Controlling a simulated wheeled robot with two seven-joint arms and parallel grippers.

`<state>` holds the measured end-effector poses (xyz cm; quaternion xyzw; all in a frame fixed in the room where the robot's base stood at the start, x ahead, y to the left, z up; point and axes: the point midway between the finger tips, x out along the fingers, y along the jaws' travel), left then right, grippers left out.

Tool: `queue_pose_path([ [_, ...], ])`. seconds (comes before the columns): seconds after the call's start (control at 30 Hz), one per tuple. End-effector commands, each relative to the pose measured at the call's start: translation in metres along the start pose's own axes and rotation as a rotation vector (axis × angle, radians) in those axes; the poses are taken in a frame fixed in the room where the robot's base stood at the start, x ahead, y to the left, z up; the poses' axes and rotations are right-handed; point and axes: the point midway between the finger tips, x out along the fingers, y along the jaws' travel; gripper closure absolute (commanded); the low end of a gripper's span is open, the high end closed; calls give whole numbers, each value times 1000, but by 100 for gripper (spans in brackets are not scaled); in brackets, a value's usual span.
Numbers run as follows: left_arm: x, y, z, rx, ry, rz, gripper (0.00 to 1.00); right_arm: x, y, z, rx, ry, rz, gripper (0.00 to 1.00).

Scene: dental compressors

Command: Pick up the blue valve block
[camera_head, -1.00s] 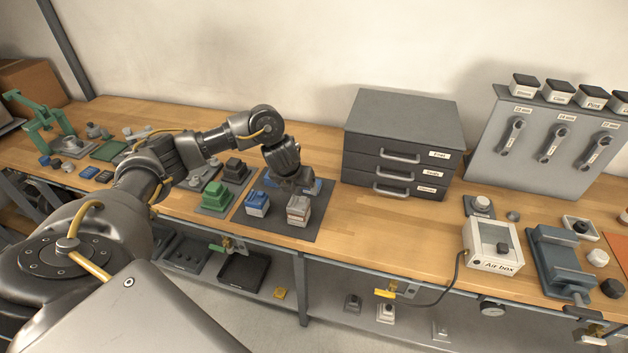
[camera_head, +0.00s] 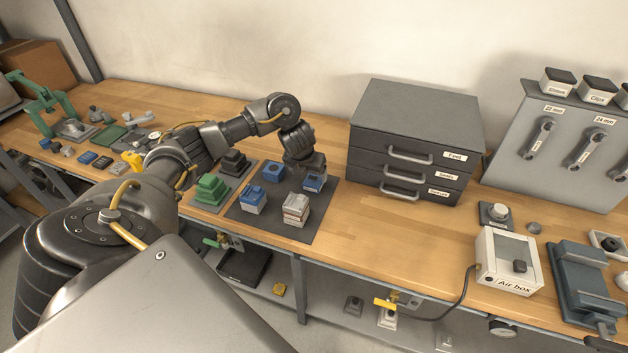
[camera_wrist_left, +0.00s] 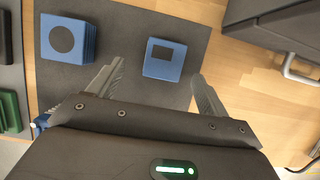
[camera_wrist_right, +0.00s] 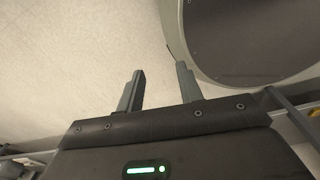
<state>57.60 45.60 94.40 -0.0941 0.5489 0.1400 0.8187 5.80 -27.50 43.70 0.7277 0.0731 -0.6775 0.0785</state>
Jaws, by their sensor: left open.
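Several blue blocks stand on a dark mat (camera_head: 266,224) on the bench. One blue block with a square recess (camera_head: 314,182) is at the mat's back right. In the left wrist view this block (camera_wrist_left: 165,60) lies beyond and between the fingertips. A blue block with a round hole (camera_head: 273,172) is to its left, also in the left wrist view (camera_wrist_left: 69,40). Another blue-topped block (camera_head: 253,201) is at the front left. My left gripper (camera_wrist_left: 155,72) is open and empty, above the square-recess block. My right gripper (camera_wrist_right: 159,70) is apart-fingered and empty, facing a pale wall.
Green (camera_head: 210,189) and black (camera_head: 234,162) stepped blocks stand to the left. A dark drawer cabinet (camera_head: 414,141) rises close on the right. Bare bench lies in front of the cabinet.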

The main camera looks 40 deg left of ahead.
Motion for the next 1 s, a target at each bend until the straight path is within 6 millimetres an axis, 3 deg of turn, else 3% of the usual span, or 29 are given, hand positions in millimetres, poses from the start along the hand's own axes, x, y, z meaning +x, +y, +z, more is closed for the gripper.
queue_pose_path([
  [0.2,8,-3,-1,1,2,-2,22,5,4,-22,0,32,4,64],
  [0.5,47,-7,0,1,3,0,22,3,1,-11,-1,18,1,64],
  [0.8,53,-7,0,3,0,0,22,3,1,-10,-1,15,1,64],
  [1.0,53,-7,0,3,0,0,45,3,1,-10,-1,15,1,64],
])
